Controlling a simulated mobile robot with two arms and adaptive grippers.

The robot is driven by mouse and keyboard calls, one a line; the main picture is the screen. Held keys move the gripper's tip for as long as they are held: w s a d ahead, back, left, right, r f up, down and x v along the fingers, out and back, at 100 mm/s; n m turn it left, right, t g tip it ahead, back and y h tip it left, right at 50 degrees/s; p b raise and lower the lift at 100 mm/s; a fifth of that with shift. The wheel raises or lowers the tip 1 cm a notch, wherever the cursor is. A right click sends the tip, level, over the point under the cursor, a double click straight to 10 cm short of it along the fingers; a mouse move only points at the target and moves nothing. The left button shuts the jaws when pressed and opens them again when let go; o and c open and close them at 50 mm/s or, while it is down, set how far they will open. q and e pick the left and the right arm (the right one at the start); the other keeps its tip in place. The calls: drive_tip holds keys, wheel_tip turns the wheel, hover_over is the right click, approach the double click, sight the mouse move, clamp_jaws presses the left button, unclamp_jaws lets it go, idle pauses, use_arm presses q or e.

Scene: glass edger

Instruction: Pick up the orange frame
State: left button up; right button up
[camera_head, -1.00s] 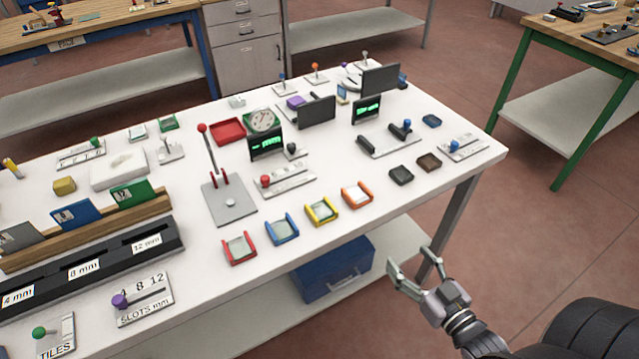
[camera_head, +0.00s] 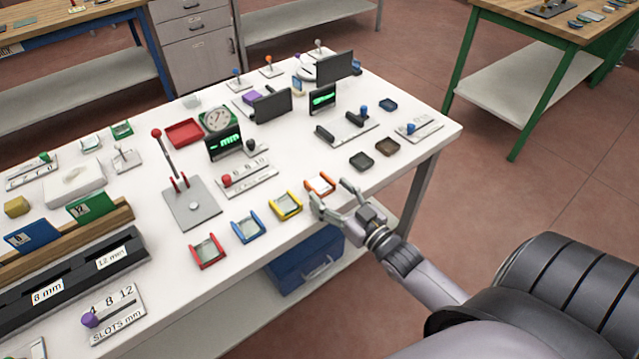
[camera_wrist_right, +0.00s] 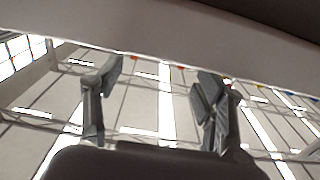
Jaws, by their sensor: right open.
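The orange frame (camera_head: 320,185) lies flat on the white table near its front edge, at the right end of a row of coloured frames. It holds a pale glass piece. My right gripper (camera_head: 332,198) is open and empty, just in front of the orange frame at the table edge. In the head view its fingers overlap the frame's near side; I cannot tell whether they touch it. In the right wrist view the two fingers (camera_wrist_right: 155,95) are spread apart with nothing between them, and the table underside crosses the top. My left gripper is not in view.
A yellow frame (camera_head: 286,205), a blue frame (camera_head: 248,228) and a red frame (camera_head: 207,251) lie to the left. Two dark trays (camera_head: 362,161) lie behind to the right. A blue toolbox (camera_head: 305,262) stands on the shelf below.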

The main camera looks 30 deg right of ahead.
sight(318, 186)
drive_tip(key=shift+w+a+f+p, duration=0.1)
drive_tip(key=shift+w+p, duration=0.1)
drive_tip(key=shift+w, duration=0.7)
drive_tip(key=shift+w+a+f+p, duration=0.1)
drive_tip(key=shift+w+f+p, duration=0.05)
drive_tip(key=shift+w, duration=0.75)
drive_tip(key=shift+w+f+p, duration=0.1)
drive_tip(key=shift+w+p, duration=0.1)
drive_tip(key=shift+w, duration=0.7)
drive_tip(key=c, duration=1.2)
drive_tip(key=shift+o, duration=0.2)
drive_tip(key=shift+r, duration=0.1)
